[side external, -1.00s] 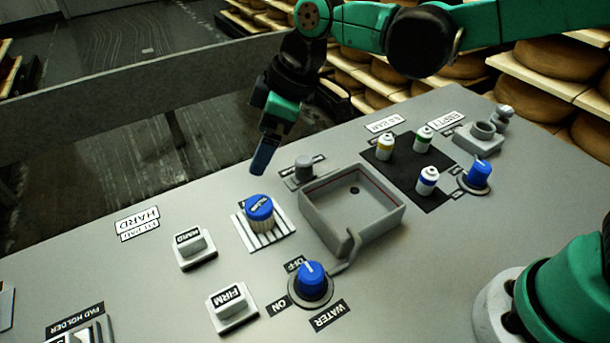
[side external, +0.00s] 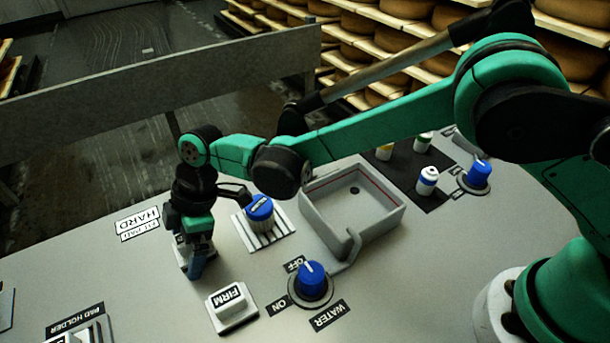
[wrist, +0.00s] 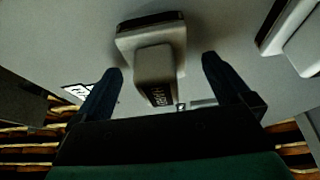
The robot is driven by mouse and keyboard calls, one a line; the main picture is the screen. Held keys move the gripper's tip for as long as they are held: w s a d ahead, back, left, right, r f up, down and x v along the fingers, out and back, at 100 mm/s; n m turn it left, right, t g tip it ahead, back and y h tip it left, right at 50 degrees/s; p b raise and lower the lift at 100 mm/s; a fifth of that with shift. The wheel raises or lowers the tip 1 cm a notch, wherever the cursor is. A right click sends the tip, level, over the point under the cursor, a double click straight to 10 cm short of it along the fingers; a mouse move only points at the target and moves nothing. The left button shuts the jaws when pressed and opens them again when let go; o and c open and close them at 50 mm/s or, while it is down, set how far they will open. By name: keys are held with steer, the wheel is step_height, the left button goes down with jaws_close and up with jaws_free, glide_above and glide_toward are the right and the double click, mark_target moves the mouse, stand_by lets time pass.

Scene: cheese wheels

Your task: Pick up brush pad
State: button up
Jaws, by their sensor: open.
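The HARD pad block (wrist: 152,68), grey with a black label, sits on its base on the grey panel. In the wrist view it lies between the two dark fingers of my gripper (wrist: 163,66), which are spread apart with a gap on each side. In the side view my gripper (side external: 196,268) points down over this pad and hides most of it. The FIRM pad (side external: 229,300), white and grey with a black label, rests in front and to the right. Its edge also shows at the upper right of the wrist view (wrist: 300,42).
A blue-topped round piece (side external: 259,209) stands on a ribbed plate (side external: 273,242) right of my gripper. A pad holder (side external: 88,332) is at lower left.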

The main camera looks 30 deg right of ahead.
steer(key=shift+f, duration=0.15)
steer(key=c, duration=1.4)
